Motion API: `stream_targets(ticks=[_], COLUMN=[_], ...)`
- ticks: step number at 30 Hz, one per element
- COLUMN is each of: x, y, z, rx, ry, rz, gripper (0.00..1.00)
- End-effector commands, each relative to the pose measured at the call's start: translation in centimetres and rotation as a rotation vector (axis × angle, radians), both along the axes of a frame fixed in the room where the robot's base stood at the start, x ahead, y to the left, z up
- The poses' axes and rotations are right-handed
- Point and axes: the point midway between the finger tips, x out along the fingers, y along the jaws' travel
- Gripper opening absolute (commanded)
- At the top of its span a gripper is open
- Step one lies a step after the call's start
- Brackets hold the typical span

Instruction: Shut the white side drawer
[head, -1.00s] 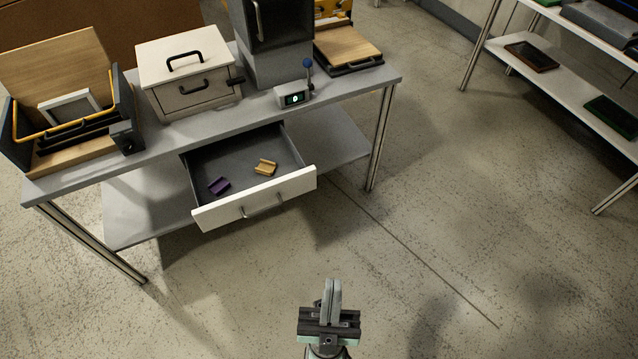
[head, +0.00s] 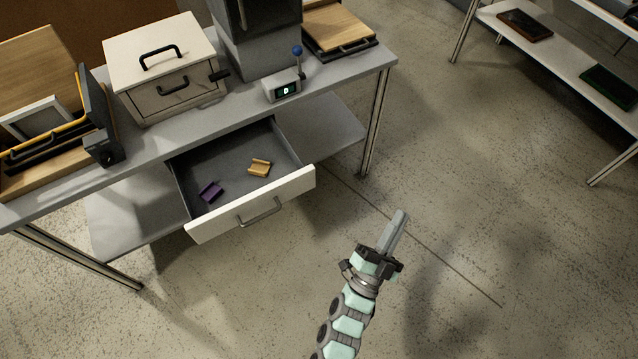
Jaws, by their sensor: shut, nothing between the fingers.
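The side drawer (head: 290,190) with a white front is pulled out from under the grey table in the head view. A grey bar handle (head: 260,212) is on its front. Inside the drawer lie a purple piece (head: 210,191) and a yellow-tan piece (head: 259,168). My gripper (head: 402,214) is shut and empty. It is to the right of the drawer front in the picture, apart from it, with its fingers pointing up and to the right.
The grey table (head: 150,150) carries a white box with black handles (head: 165,70), a small device with a blue-knobbed lever (head: 283,87) and a dark cabinet (head: 262,40). A lower shelf (head: 125,215) lies beneath. Floor right of the drawer is clear.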

Motion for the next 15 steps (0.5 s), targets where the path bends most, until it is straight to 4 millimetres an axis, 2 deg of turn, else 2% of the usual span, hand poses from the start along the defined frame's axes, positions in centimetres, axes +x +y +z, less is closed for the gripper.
stream_targets(ticks=[1, 2, 3, 7, 9, 12, 15], x=[0.7, 1.2, 1.7, 3.1, 3.7, 4.5, 5.5], y=[-2.0, -3.1, -4.5, -6.9, -6.8, -5.3, -2.3], z=[-2.6, -4.5, -7.2, -16.5, -20.7, -25.3, -28.0], rx=[0.099, 0.173, 0.283, 0.696, 0.92, 1.24, 1.554], ry=[0.046, 0.073, 0.114, 0.207, 0.231, 0.239, 0.23], rz=[0.002, 0.008, 0.019, 0.075, 0.116, 0.191, 0.294], gripper=[0.0, 0.0, 0.0, 0.0, 0.0, 0.0, 0.0])
